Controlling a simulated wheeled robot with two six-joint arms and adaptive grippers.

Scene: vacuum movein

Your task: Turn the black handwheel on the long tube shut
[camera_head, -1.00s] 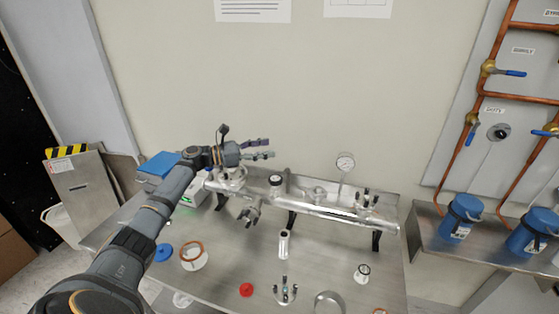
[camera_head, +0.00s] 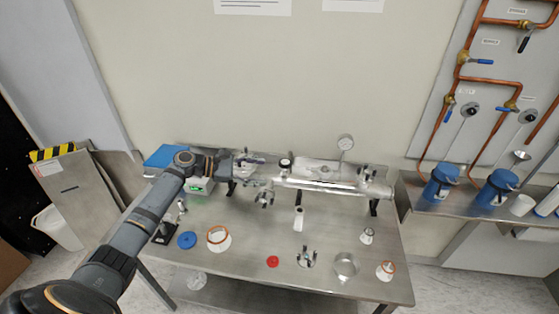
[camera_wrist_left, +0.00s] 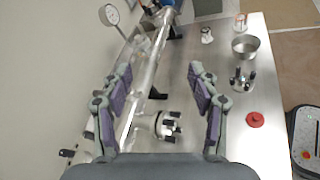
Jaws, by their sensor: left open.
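The long metal tube (camera_head: 325,184) lies across the bench on dark stands; it also shows in the left wrist view (camera_wrist_left: 148,77). A small round black part, which looks like the black handwheel (camera_head: 285,163), stands on top of the tube left of its middle. I cannot make out the handwheel in the left wrist view; a finger may hide it. My left gripper (camera_head: 258,169) is open and empty at the tube's left end, pointing right, left of the handwheel and apart from it. In the left wrist view its spread fingers (camera_wrist_left: 160,72) frame the tube.
A round gauge (camera_head: 345,142) rises behind the tube. A side port with dark clamps (camera_head: 264,198) sticks out at the front. Flanges, a red cap (camera_head: 272,262), a blue cap (camera_head: 187,240) and a metal ring (camera_head: 345,265) lie on the bench (camera_head: 240,275). Copper piping is at the right.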

